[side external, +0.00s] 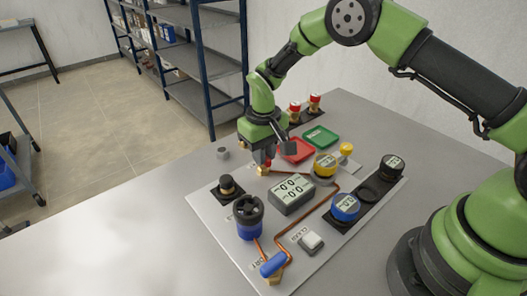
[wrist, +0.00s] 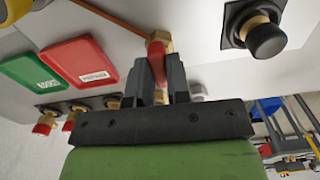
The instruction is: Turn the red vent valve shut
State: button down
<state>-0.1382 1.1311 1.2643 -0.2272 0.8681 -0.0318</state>
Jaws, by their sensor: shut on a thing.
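The red vent valve has a red lever (wrist: 157,60) on a brass body (wrist: 160,37) in the wrist view. In the side view its brass body (side external: 263,171) shows under my gripper (side external: 267,160), at the far end of the panel. My gripper (wrist: 157,80) points down over the valve, its two dark fingers shut on either side of the red lever. The lever is mostly hidden by the fingers in the side view. A copper pipe runs from the valve body across the panel.
Red (side external: 297,150) and green (side external: 320,136) trays lie close by on the right. A black knob (side external: 227,186), a blue-and-black canister (side external: 249,217) and a display box (side external: 292,195) stand nearer the front. Red-capped fittings (side external: 295,109) stand behind. The table's left front is clear.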

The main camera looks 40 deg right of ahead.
jog(key=m, duration=1.3)
jog(key=shift+m, duration=2.2)
jog(key=c, duration=1.1)
grip_release()
notch_tip(320, 180, up, 10)
jog(key=shift+r, duration=0.1)
